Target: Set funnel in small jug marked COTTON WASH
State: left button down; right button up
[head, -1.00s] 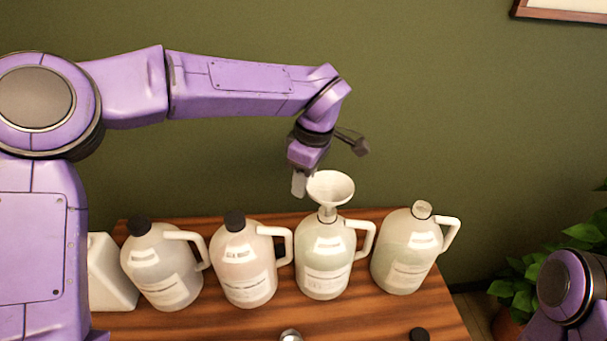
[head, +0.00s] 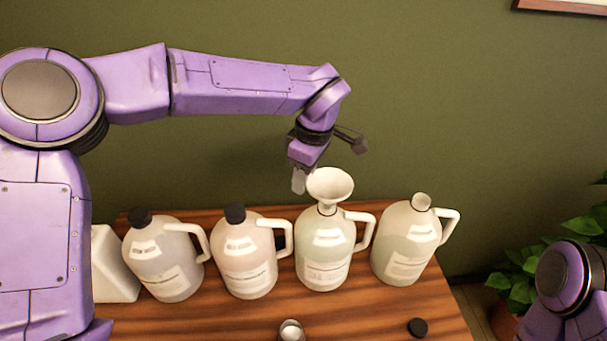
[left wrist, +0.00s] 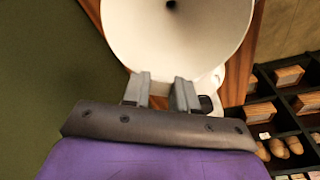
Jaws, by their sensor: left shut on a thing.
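A white funnel (head: 331,184) stands upright, wide mouth up, over the neck of the third jug from the left (head: 324,250), a pale green one with no cap showing. The spout meets the jug's opening; how deep it goes in I cannot tell. My left gripper (head: 299,181) is shut on the funnel's rim side, at the left of the cone. In the left wrist view the funnel (left wrist: 180,35) fills the top, with my fingers (left wrist: 160,93) against its near edge. The jug labels are too small to read, so I cannot tell which says COTTON WASH.
Two black-capped jugs (head: 163,262) (head: 246,258) stand to the left, and an uncapped one (head: 404,247) to the right. A white container (head: 112,265) sits at far left. A loose black cap (head: 418,327) and a small metal object (head: 291,331) lie at the front of the wooden table (head: 360,318).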

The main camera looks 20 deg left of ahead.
pick_arm(q)
jog(key=shift+f, duration=0.6)
dwell(0.6)
jog(key=c, duration=0.8)
grip_release()
jog(key=shift+r, duration=0.15)
jog(key=r, duration=0.3)
jog(key=d+r, duration=0.1)
jog(key=r, duration=0.2)
jog(key=r+b, duration=0.1)
jog(key=r, duration=0.3)
jog(key=shift+d+r, duration=0.1)
jog(key=shift+d, duration=0.2)
